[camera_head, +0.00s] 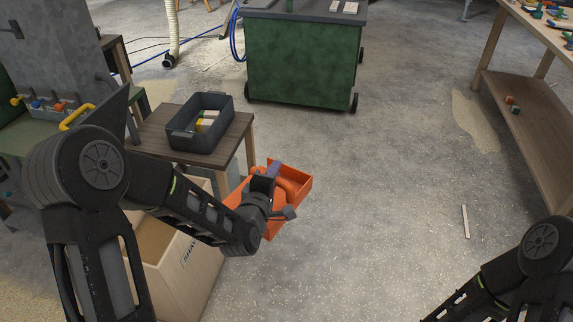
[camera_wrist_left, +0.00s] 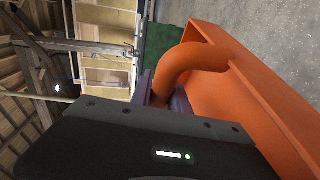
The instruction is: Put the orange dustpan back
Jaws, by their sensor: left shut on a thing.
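The orange dustpan (camera_head: 299,181) is held up in front of my left arm in the head view, near the low wooden table. My left gripper (camera_head: 272,172) is shut on its handle. In the left wrist view the curved orange handle (camera_wrist_left: 190,60) runs into the purple-grey jaws (camera_wrist_left: 175,100), and the dustpan's tray (camera_wrist_left: 250,90) extends to the right. Part of the dustpan is hidden behind my gripper and wrist. My right arm shows at the lower right of the head view, but its gripper is out of the picture.
A low wooden table (camera_head: 232,143) carries a dark grey bin (camera_head: 183,141) with blocks inside. A large open box (camera_head: 196,283) stands below my left arm. A green wheeled cabinet (camera_head: 302,62) stands behind. A workbench (camera_head: 519,112) is at right. The middle floor is mostly clear.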

